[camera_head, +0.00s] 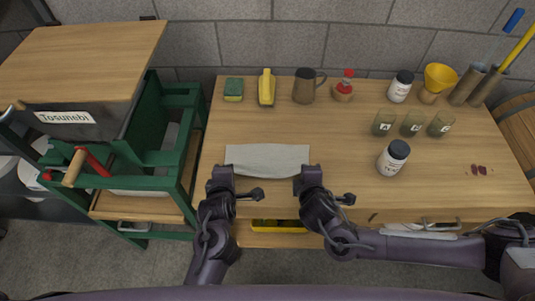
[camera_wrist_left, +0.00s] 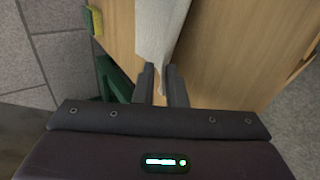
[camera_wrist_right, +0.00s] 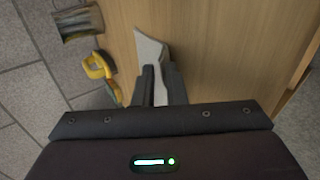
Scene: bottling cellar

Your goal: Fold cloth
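A pale grey-white cloth (camera_head: 267,159) lies spread near the table's front edge, wider than deep, its surface slightly wavy. My left gripper (camera_head: 222,180) is at its front left corner and my right gripper (camera_head: 308,178) at its front right corner. In the left wrist view the cloth (camera_wrist_left: 156,30) narrows into a pinched strip between the left fingers (camera_wrist_left: 163,78). In the right wrist view the cloth (camera_wrist_right: 149,48) likewise runs between the close right fingers (camera_wrist_right: 158,76). Whether the front edge touches the table cannot be told.
Green cups (camera_head: 412,124) and a dark-lidded jar (camera_head: 392,158) stand to the right. Table behind the cloth is clear.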

